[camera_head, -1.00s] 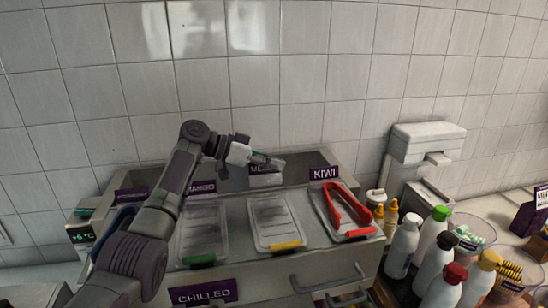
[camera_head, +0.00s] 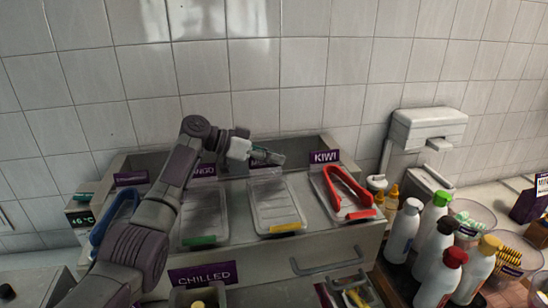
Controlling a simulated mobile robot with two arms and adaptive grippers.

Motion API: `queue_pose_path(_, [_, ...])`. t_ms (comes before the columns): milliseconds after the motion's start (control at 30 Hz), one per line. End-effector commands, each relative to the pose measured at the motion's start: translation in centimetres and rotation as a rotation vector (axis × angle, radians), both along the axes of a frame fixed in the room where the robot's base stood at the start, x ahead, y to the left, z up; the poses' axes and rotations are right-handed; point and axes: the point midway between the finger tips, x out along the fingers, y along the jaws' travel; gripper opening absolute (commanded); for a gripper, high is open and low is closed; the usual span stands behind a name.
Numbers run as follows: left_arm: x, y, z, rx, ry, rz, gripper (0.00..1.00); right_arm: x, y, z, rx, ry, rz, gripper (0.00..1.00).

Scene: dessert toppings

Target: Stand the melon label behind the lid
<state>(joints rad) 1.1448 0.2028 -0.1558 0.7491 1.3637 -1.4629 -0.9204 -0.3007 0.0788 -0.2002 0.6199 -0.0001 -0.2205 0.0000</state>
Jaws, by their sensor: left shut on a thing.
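My left gripper (camera_head: 268,158) reaches in from the left over the back of the chilled counter. It is shut on the melon label (camera_head: 259,149), which is mostly hidden by the fingers; only a small dark purple bit shows and its text cannot be read. The gripper is behind and above the clear lid with the yellow handle (camera_head: 272,203), the middle one of three lids. The label's contact with the counter cannot be made out. My right gripper is not in view.
The kiwi label (camera_head: 325,157) stands behind the right lid, which bears red tongs (camera_head: 348,191). The mango label (camera_head: 204,170) is partly behind my left arm. Blue tongs (camera_head: 115,217) lie left. Several bottles (camera_head: 434,240) crowd the right. A tiled wall closes the back.

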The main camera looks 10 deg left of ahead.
Motion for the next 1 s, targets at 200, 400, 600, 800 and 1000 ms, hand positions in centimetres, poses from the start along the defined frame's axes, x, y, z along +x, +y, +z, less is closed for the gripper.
queue_pose_path(200, [0.0, 0.0, -0.3, 0.0, 0.0, 0.0, 0.2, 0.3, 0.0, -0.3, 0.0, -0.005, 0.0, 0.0])
queue_pose_path(400, [0.0, 0.0, -0.3, 0.0, 0.0, -0.001, 0.39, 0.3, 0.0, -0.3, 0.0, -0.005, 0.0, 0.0])
queue_pose_path(600, [0.0, 0.0, -0.3, 0.0, 0.0, 0.0, 0.39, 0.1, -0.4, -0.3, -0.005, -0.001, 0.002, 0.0])
queue_pose_path(800, [0.0, 0.0, 1.9, 0.0, -0.004, -0.001, 0.39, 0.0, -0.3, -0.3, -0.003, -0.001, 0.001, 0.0])
queue_pose_path(1000, [0.0, 0.0, 5.9, -0.001, -0.004, -0.001, 0.39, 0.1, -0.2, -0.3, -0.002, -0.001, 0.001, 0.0])
